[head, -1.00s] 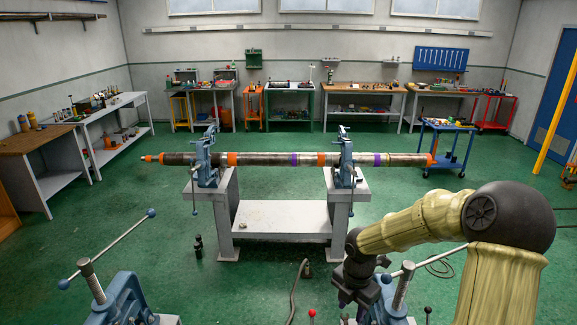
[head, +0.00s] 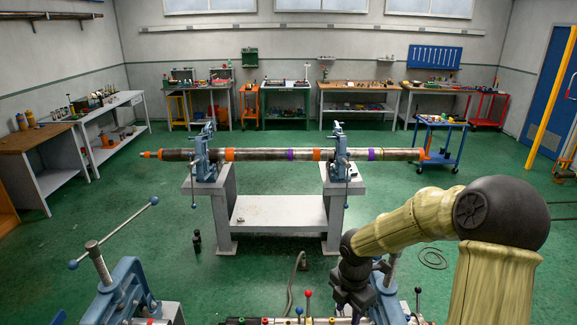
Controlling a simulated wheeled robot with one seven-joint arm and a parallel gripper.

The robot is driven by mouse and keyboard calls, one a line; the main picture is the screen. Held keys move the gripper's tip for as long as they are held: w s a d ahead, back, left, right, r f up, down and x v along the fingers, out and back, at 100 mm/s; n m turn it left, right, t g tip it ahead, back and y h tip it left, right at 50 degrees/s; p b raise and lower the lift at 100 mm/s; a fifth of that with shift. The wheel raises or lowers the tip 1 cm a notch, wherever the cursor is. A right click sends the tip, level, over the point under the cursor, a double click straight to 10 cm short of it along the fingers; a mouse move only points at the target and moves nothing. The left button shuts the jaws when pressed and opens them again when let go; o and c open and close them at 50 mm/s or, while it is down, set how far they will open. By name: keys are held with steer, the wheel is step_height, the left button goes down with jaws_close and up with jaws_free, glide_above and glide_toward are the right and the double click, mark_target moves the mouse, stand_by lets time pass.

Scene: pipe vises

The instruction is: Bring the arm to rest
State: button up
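My arm reaches in from the lower right of the head view, bent at the elbow, in a pale yellow sleeve. Its end with my gripper (head: 352,305) points down near the bottom edge, in front of the near right blue vise (head: 390,300). The fingers are too dark and small to tell whether they are open or shut. No held thing shows. A long pipe (head: 265,154) with orange and purple bands lies level across two blue vises, the left one (head: 205,160) and the right one (head: 338,160), on a grey stand.
A near left blue vise (head: 125,290) with a long handle bar stands at the lower left. Levers with coloured knobs (head: 307,294) rise at the bottom edge. A blue cart (head: 440,145) stands at right. Green floor (head: 120,215) is open around the stand. Benches line the walls.

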steer(key=s+f+m+t+b, duration=0.1)
steer(key=s+f+m+b, duration=0.3)
steer(key=m, duration=0.8)
steer(key=s+f+m+t+b, duration=0.1)
steer(key=s+f+m+b, duration=0.3)
steer(key=s+m+b, duration=0.5)
steer(key=m+b, duration=0.1)
steer(key=m, duration=0.2)
steer(key=shift+d+m+t, duration=0.25)
steer(key=shift+m+t, duration=0.05)
steer(key=shift+t, duration=0.1)
steer(key=shift+a, duration=0.15)
